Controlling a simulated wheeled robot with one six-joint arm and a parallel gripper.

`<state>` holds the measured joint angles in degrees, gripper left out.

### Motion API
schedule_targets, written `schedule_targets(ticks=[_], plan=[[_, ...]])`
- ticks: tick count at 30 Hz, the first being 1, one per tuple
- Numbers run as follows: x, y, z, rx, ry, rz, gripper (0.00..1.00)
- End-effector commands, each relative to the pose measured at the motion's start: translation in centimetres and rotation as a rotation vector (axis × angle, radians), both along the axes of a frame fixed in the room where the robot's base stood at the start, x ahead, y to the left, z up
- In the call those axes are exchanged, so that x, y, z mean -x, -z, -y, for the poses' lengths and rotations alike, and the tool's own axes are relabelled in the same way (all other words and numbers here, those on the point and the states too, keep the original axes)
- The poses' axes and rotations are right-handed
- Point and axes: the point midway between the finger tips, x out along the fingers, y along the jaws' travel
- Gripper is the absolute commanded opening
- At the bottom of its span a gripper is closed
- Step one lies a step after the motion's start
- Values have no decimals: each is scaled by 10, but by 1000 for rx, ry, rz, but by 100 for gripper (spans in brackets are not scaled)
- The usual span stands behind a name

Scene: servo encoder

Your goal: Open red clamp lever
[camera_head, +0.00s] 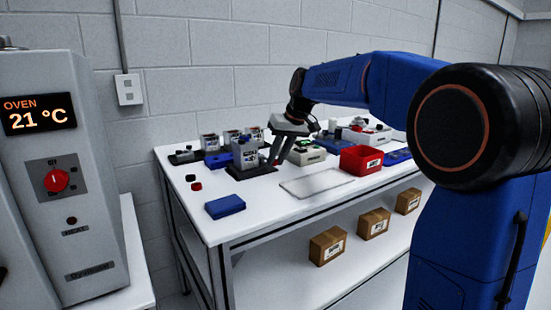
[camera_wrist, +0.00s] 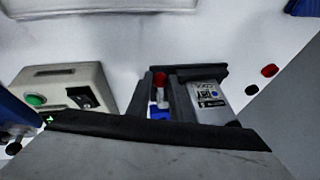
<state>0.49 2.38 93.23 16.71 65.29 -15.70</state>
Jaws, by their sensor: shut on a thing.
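A fixture with a grey labelled servo unit (camera_head: 245,154) on a black base (camera_head: 250,173) stands on the white bench. My gripper (camera_head: 275,160) points down at its right side. A blue part (camera_wrist: 159,115) shows below the lever, and the labelled servo unit (camera_wrist: 209,97) is just right of the fingers.
Similar units (camera_head: 209,142) stand behind on the left. A beige box with a green button (camera_head: 306,153) is just right of my gripper. A grey flat plate (camera_head: 316,182), red bin (camera_head: 361,159) and blue block (camera_head: 225,207) are on the bench. The front left bench is mostly clear.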

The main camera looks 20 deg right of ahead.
Motion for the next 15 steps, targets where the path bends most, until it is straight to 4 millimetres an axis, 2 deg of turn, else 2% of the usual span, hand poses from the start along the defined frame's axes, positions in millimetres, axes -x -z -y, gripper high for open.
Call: schedule_targets(ticks=[15], plan=[[-25, 0, 30, -2, -452, 0, 0]])
